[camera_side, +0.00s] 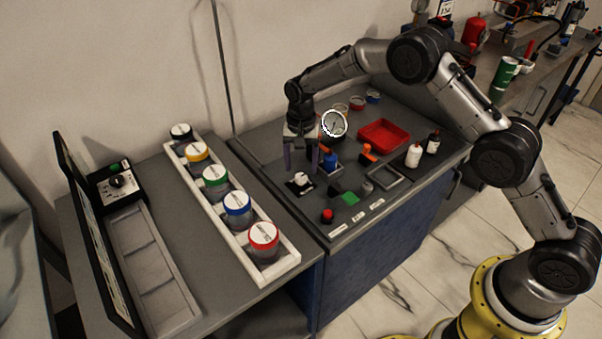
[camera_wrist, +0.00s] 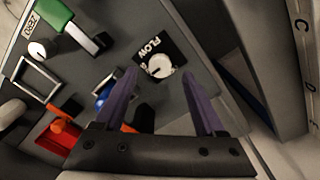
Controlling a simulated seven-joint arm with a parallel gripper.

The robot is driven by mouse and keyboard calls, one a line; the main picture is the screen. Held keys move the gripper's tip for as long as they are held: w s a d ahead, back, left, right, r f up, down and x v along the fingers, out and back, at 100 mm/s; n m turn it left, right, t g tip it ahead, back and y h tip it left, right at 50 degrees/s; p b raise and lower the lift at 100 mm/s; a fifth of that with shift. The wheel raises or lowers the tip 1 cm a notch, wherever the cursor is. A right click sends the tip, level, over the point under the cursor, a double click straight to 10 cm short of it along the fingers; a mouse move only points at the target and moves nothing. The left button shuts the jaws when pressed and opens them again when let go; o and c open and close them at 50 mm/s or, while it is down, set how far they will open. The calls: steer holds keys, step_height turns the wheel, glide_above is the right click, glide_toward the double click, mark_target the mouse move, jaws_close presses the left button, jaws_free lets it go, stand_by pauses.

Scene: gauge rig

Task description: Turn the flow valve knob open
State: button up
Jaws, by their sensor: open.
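The flow valve knob (camera_wrist: 160,66) is a round white knob with a dark pointer mark, on a black plate (camera_wrist: 150,50) lettered FLOW. In the side view the knob (camera_side: 300,178) sits on the dark bench top near its left edge. My gripper (camera_side: 300,170) points down over the knob, its two purple fingers apart. In the wrist view the open gripper (camera_wrist: 159,75) has a fingertip on either side of the knob, with nothing held. I cannot tell whether the fingers touch it or how far above it they are.
Beside the knob stand a blue part (camera_side: 329,161), a green lever (camera_side: 349,198) and a red button (camera_side: 327,215). A round gauge (camera_side: 334,123) rises behind. An orange part (camera_side: 367,153) and red tray (camera_side: 383,134) are to the right. A rack of lidded jars (camera_side: 219,213) stands left.

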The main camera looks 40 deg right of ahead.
mark_target(301, 176)
steer(key=shift+f, duration=1.9)
steer(key=shift+c, duration=0.4)
jaws_close()
